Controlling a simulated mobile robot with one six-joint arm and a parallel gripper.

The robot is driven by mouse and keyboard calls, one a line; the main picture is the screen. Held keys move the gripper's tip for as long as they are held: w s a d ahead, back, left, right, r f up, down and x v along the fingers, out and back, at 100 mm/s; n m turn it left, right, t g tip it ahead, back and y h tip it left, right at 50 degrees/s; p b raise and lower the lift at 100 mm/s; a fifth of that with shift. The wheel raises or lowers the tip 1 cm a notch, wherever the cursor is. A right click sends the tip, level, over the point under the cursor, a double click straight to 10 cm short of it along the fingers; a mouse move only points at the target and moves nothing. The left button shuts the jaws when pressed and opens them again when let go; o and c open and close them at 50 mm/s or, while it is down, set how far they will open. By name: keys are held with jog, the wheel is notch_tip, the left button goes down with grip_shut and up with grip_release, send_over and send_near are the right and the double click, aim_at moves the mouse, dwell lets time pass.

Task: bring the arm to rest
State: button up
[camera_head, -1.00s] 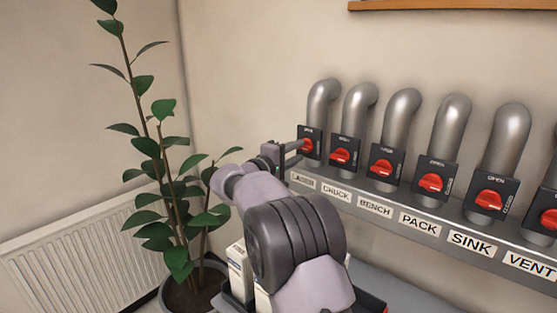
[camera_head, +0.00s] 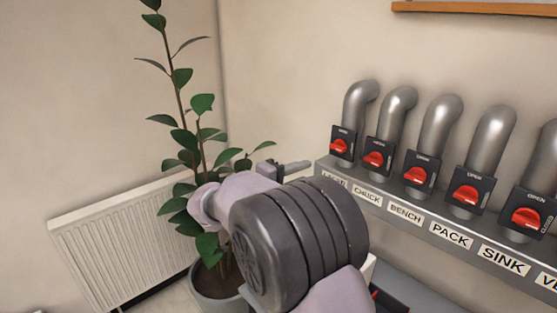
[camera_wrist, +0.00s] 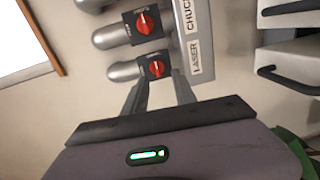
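My gripper (camera_head: 296,166) is held out in front of the valve rail, left of the LASER valve (camera_head: 342,146) and clear of it in the head view. In the wrist view my gripper (camera_wrist: 161,88) has its two fingers apart with nothing between them. The red knob of the LASER valve (camera_wrist: 156,69) shows just beyond the fingertips. My arm's bulky joints cover part of the lower middle of the head view.
More red-knobbed valves, such as CHUCK (camera_head: 377,158) and BENCH (camera_head: 421,174), line the grey rail (camera_head: 325,165). A potted plant (camera_head: 183,76) and a white radiator (camera_head: 120,240) stand at the left. White drawers (camera_wrist: 290,60) show in the wrist view.

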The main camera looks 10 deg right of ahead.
jog(key=s+d+f+m+g+y, duration=0.2)
jog(key=s+d+m+g+y, duration=0.15)
jog(key=s, duration=0.85)
jog(key=s+d+f+m+g+y, duration=0.1)
jog(key=s+d+m+g+y, duration=0.3)
jog(key=s, duration=0.8)
jog(key=s+a+f+m+t+y, duration=0.3)
jog(key=s+a+y, duration=0.6)
jog(key=s+a, duration=0.4)
jog(key=shift+a+t, duration=0.25)
jog(key=shift+t, duration=0.5)
jog(key=shift+s+f, duration=0.1)
